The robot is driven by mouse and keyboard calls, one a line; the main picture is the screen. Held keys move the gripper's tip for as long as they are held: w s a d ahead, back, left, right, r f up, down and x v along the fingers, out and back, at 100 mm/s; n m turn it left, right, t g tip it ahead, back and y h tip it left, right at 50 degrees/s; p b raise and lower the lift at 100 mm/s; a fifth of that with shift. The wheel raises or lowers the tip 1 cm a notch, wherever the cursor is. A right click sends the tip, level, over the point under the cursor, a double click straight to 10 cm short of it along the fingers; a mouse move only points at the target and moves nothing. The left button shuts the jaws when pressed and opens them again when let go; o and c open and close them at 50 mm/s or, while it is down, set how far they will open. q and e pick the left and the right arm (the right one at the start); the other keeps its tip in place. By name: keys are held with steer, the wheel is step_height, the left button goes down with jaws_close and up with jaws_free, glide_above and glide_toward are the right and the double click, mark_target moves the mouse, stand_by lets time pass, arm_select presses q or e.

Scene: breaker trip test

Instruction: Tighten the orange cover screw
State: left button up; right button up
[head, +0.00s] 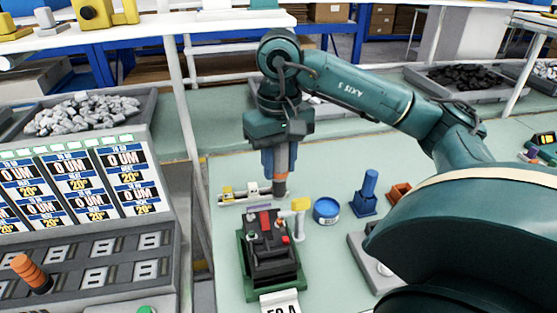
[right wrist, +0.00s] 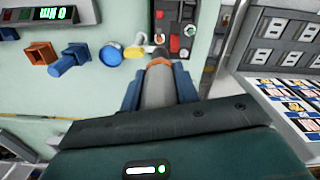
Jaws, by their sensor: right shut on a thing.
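My right gripper (head: 281,172) is shut on a grey cylindrical tool with an orange band (head: 281,180), held upright with its lower end pointing down. The tool also shows between the blue fingers in the right wrist view (right wrist: 158,86). It is above the bench, at the back of a black breaker unit (head: 270,262) with red parts, which sits in a green holder (head: 302,285). My left gripper is not in view.
A blue round tub (head: 326,211), a blue stand (head: 366,195) and an orange bin (head: 399,194) stand right of the breaker. A yellow-topped post (head: 300,205) is close beside it. A white label card (head: 281,303) lies in front. A slanted control panel (head: 90,255) borders the left.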

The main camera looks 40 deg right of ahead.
mark_target(280, 194)
steer(key=shift+s, duration=0.15)
steer(key=shift+f+b, duration=0.75)
steer(key=shift+b, duration=0.2)
step_height(280, 194, down, 2)
steer(key=shift+f+b, duration=0.1)
steer(key=shift+b, duration=1.05)
step_height(280, 194, down, 3)
steer(key=shift+r+b, duration=0.2)
steer(key=shift+b, duration=1.05)
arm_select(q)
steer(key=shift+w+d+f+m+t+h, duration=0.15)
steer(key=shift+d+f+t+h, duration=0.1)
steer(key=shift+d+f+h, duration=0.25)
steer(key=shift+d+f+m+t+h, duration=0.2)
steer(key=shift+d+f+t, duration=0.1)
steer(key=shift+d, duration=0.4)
arm_select(e)
steer(key=shift+f, duration=0.1)
arm_select(q)
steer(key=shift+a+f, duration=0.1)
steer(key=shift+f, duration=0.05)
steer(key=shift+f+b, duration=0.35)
steer(key=shift+b, duration=0.05)
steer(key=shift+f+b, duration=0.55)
arm_select(e)
steer(key=shift+f, duration=0.55)
